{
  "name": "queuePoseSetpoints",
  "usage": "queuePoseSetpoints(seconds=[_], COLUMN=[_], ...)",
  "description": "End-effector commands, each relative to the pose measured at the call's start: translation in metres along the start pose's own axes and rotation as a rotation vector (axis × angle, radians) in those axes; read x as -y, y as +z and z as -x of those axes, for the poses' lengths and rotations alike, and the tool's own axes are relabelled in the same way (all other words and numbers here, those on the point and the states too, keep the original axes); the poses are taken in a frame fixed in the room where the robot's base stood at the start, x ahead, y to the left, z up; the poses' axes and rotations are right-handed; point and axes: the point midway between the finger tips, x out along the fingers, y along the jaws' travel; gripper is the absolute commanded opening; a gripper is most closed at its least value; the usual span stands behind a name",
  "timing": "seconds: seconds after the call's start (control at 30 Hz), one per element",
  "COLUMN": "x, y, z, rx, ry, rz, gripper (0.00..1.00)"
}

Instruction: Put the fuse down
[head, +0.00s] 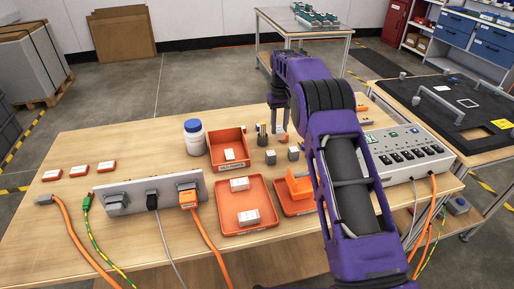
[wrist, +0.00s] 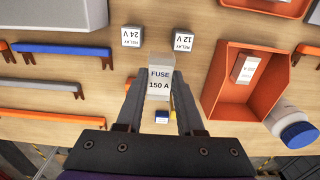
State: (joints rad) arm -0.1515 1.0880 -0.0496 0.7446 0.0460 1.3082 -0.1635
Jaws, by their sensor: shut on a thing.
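The fuse (wrist: 159,84), a pale block labelled "FUSE 150 A", sits between the two fingers of my gripper (wrist: 160,98) in the wrist view. My gripper is shut on it. In the head view my gripper (head: 281,122) points down over the back of the wooden table (head: 130,150), and the fuse is mostly hidden there. A 24 V relay (wrist: 132,37) and a 12 V relay (wrist: 184,42) stand beyond the fuse in the wrist view. I cannot tell whether the fuse touches the table.
A red-orange bin (head: 229,161) holding a pale block and a blue-capped white bottle (head: 194,138) stand left of my gripper. An orange tray (head: 262,190) holds two pale blocks. A grey switch box (head: 408,152) stands right. The table's left part has free room.

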Motion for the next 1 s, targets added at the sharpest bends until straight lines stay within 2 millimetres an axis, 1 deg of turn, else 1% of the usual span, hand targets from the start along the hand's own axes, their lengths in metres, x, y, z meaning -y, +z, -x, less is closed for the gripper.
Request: queuePoseSetpoints(seconds=[0.03,0.1,0.37,0.5,0.57,0.63,0.83,0.97,1.0], x=[0.000,0.000,0.000,0.000,0.000,0.000,0.000,0.000,0.000], y=[0.001,0.001,0.001,0.001,0.001,0.000,0.000,0.000,0.000], z=[-0.011,-0.023,-0.052,-0.076,-0.083,-0.087,-0.087,-0.091,-0.090], rx=[0.005,0.004,0.003,0.003,0.003,0.001,0.000,0.001,0.001], ry=[-0.001,0.000,0.000,0.000,0.000,0.000,0.000,0.000,0.000], rz=[0.000,0.000,0.001,0.001,0.001,0.001,0.000,0.000,0.000], gripper=[0.00,0.00,0.00,0.00,0.00,0.00,0.00,0.00,0.42])
